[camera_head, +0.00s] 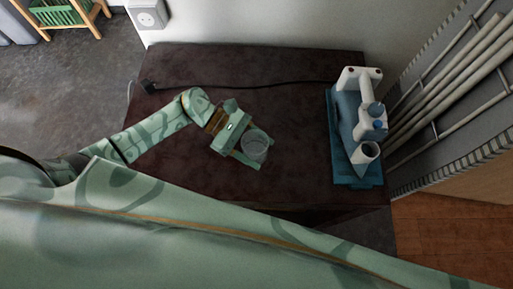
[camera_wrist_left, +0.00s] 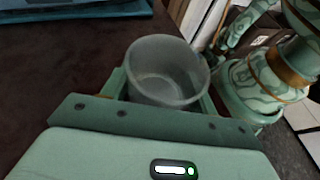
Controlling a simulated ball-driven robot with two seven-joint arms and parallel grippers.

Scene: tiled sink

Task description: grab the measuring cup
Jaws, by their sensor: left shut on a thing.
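The measuring cup (camera_head: 254,146) is a clear, greyish round cup near the middle of the dark table in the head view. It also shows in the left wrist view (camera_wrist_left: 167,72), open end toward the camera. My left gripper (camera_head: 248,149) is shut on the cup, with a green finger on each side of it. In the left wrist view the fingers (camera_wrist_left: 165,85) flank the cup's wall. I cannot tell whether the cup touches the table. My right gripper does not show in the head view.
A black cord (camera_head: 285,84) runs along the back of the dark brown table (camera_head: 300,170). White pipes (camera_head: 440,80) are at the right wall. The table between cup and tray is clear.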

